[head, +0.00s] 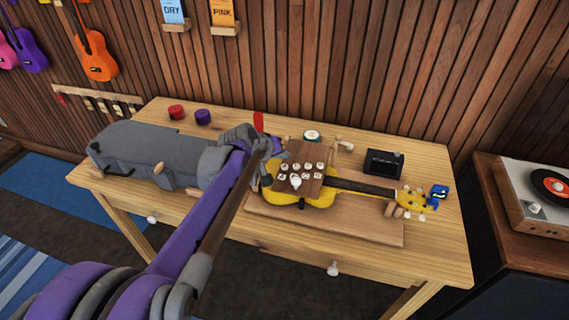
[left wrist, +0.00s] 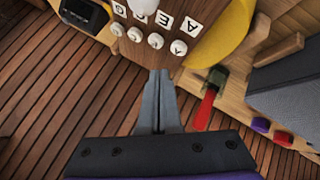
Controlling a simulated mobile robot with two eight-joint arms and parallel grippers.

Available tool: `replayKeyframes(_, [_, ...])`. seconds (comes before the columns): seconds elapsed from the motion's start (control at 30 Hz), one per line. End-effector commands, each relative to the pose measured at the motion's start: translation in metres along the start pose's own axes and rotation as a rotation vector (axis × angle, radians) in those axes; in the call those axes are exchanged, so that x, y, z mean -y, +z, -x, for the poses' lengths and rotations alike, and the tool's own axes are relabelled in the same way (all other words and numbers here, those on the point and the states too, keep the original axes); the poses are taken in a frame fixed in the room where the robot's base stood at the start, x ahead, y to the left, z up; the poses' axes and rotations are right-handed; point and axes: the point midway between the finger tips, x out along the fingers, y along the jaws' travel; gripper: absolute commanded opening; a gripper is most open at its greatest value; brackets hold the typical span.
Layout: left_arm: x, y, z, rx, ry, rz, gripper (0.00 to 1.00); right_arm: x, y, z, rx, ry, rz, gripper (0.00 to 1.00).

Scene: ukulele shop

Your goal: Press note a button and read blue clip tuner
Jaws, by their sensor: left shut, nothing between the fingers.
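The yellow ukulele (head: 312,195) lies on a wooden support on the table. The blue clip tuner (head: 439,190) is at its headstock; its display is too small to read. A brown button board (head: 313,152) with letter tiles and round white buttons sits over the ukulele's body. In the left wrist view, the A button (left wrist: 179,47) is beside the tile marked A (left wrist: 193,25), at the end of the row. My left gripper (left wrist: 160,73) is shut and empty, its tips by the board's edge near the buttons; I cannot tell if they touch. My right gripper is out of view.
A red upright piece (head: 258,122) stands close to my left gripper. Red (head: 176,112) and purple (head: 203,117) round items sit at the back left. The table's front right is clear.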

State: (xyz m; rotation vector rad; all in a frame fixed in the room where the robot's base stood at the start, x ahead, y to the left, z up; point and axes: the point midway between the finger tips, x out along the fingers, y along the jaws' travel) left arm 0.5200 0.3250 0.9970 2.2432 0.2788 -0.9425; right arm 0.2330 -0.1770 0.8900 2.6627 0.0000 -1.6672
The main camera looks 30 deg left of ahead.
Motion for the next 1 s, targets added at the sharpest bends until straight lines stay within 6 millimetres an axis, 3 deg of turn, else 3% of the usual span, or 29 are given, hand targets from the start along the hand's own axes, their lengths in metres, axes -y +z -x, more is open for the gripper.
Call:
replayKeyframes(0.3, [-0.018, -0.018, 0.024, -0.002, 0.001, 0.0, 0.0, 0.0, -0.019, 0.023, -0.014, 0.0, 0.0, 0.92])
replayKeyframes(1.0, [-0.017, -0.017, 0.024, 0.0, 0.0, 0.0, 0.0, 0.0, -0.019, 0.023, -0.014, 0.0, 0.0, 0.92])
